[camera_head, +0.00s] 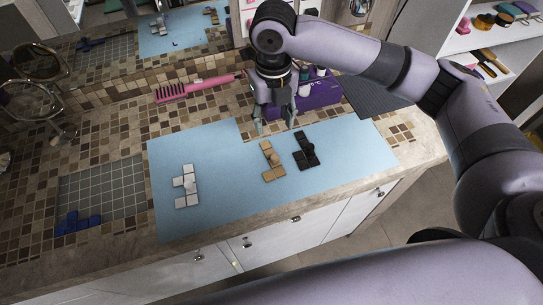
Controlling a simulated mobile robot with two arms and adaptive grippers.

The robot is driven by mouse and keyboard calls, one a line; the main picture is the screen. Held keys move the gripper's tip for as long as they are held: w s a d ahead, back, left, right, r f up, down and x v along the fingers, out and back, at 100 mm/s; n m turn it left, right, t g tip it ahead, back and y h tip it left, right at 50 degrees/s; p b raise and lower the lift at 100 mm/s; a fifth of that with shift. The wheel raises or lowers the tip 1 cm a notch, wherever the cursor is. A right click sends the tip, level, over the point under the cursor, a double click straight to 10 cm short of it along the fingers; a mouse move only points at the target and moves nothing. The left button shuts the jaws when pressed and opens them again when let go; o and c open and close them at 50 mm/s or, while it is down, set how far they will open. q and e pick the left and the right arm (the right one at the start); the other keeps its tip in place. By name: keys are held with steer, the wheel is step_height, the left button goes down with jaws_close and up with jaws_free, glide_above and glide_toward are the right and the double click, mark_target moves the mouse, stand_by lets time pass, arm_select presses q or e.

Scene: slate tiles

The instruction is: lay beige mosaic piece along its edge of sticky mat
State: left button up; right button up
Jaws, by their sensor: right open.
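The beige mosaic piece (267,174) lies flat on a light blue sheet (225,150), with a small knob on top. A black piece (307,163) lies just right of it, and a white piece (181,202) lies farther left on the same sheet. A grey gridded mat (110,185), which looks like the sticky mat, lies at the left with a blue piece (73,224) at its near left corner. My right gripper (274,124) is open and empty, pointing down behind the beige and black pieces. My left gripper is out of view.
A purple box (318,94) with bottles stands behind my right gripper. A round mirror (38,62) stands at the far left. The counter's front edge runs above white drawers (300,232). The blue sheet between the white and beige pieces is clear.

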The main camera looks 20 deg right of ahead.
steer(key=p, duration=0.2)
glide_above(273, 152)
steer(key=s, duration=0.2)
steer(key=f, duration=0.8)
steer(key=shift+w+a+f, duration=0.1)
steer(key=shift+a+f, duration=0.2)
steer(key=shift+f, duration=0.6)
step_height(273, 152, down, 4)
steer(key=shift+r+p, duration=0.2)
steer(key=shift+p, duration=0.65)
steer(key=shift+f, duration=0.35)
steer(key=shift+c, duration=0.3)
jaws_close()
